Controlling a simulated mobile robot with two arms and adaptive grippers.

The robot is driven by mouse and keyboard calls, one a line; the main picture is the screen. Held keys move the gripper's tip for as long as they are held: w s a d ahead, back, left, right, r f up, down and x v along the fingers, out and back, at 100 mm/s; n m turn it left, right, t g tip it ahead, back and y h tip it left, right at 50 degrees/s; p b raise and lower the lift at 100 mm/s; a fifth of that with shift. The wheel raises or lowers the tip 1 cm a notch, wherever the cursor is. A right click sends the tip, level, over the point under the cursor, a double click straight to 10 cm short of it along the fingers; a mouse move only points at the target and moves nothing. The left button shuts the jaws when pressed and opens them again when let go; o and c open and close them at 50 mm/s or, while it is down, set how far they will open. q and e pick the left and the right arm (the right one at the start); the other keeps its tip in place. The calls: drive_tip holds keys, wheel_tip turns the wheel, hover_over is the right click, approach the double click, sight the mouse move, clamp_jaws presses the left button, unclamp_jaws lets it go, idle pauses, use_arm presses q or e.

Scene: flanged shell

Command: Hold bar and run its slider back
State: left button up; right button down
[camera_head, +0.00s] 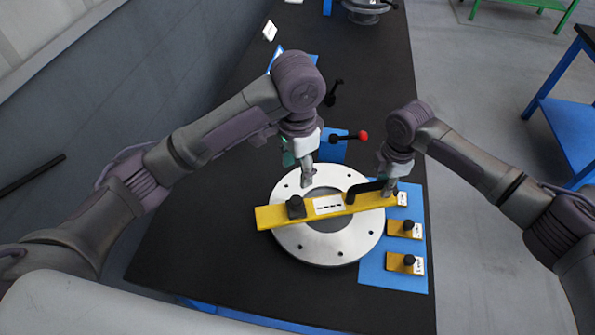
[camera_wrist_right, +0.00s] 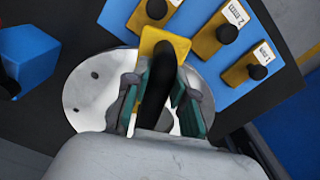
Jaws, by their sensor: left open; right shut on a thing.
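A yellow bar (camera_head: 270,215) lies across a silver flanged ring (camera_head: 330,251). It carries a black slider block (camera_head: 296,207) towards its left end, a white marked strip (camera_head: 328,205) and a black handle (camera_head: 360,188) towards its right end. My right gripper (camera_head: 388,188) is at the right end, shut on the handle. In the right wrist view the handle (camera_wrist_right: 158,85) stands between the green finger pads of my gripper (camera_wrist_right: 160,105), with the bar (camera_wrist_right: 165,42) beyond. My left gripper (camera_head: 307,180) is open and empty above the ring, behind the bar and right of the slider.
A blue mat (camera_head: 375,270) right of the ring holds yellow pieces (camera_head: 404,229) with black knobs and white labels. A blue block with a red-knobbed lever (camera_head: 350,136) stands behind the ring. The black tabletop (camera_head: 200,240) is clear at left.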

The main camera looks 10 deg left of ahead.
drive_tip(key=c, duration=0.9)
unclamp_jaws()
drive_tip(key=shift+r, duration=0.1)
